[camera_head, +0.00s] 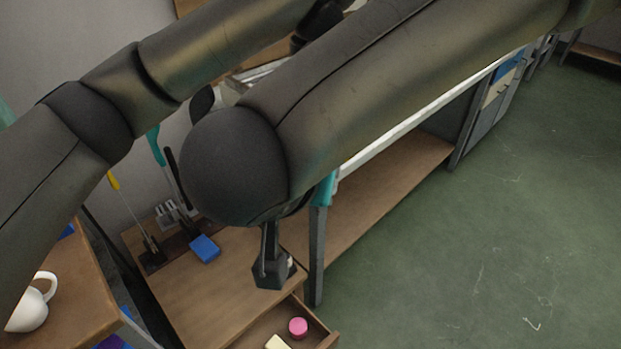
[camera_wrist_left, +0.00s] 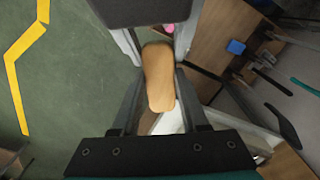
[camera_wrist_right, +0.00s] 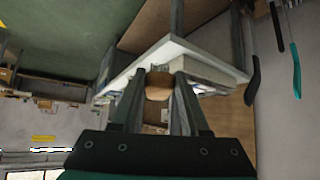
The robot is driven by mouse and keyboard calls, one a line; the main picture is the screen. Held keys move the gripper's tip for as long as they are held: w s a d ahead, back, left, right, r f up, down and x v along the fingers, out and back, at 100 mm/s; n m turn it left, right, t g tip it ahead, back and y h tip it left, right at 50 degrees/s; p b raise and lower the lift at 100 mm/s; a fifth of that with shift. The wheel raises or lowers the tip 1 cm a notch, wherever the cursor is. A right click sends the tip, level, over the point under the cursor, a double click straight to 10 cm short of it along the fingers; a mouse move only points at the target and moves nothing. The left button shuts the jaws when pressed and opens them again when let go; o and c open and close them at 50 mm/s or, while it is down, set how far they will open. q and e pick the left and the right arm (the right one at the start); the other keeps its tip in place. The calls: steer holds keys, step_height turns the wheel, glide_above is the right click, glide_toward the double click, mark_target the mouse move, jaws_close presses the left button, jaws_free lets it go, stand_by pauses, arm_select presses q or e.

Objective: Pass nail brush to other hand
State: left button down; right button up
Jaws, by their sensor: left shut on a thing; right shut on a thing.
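The nail brush (camera_wrist_left: 158,85) shows in the left wrist view as a long, rounded, light wooden body. My left gripper (camera_wrist_left: 156,72) is shut on it, with a finger along each side. The dark body and grey fingers of my right gripper reach it from the top of that view. In the right wrist view the end of the brush (camera_wrist_right: 158,92) sits between the fingertips of my right gripper (camera_wrist_right: 158,78), which is also shut on it. Its bristles cannot be made out. In the head view my arms hide the brush and both gripping points.
A wooden cabinet top (camera_head: 190,290) carries a blue block (camera_head: 205,248). Its open drawer (camera_head: 320,338) holds a pink round thing (camera_head: 298,327) and a pale block (camera_head: 277,342). A white mug (camera_head: 32,304) stands at left. The green floor (camera_head: 470,240) is clear at right.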

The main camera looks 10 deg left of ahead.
arm_select(q)
steer(key=shift+d, duration=0.2)
arm_select(e)
steer(key=shift+a, duration=0.2)
jaws_close()
arm_select(q)
steer(key=shift+c, duration=1.7)
jaws_free()
arm_select(e)
steer(key=shift+d, duration=0.1)
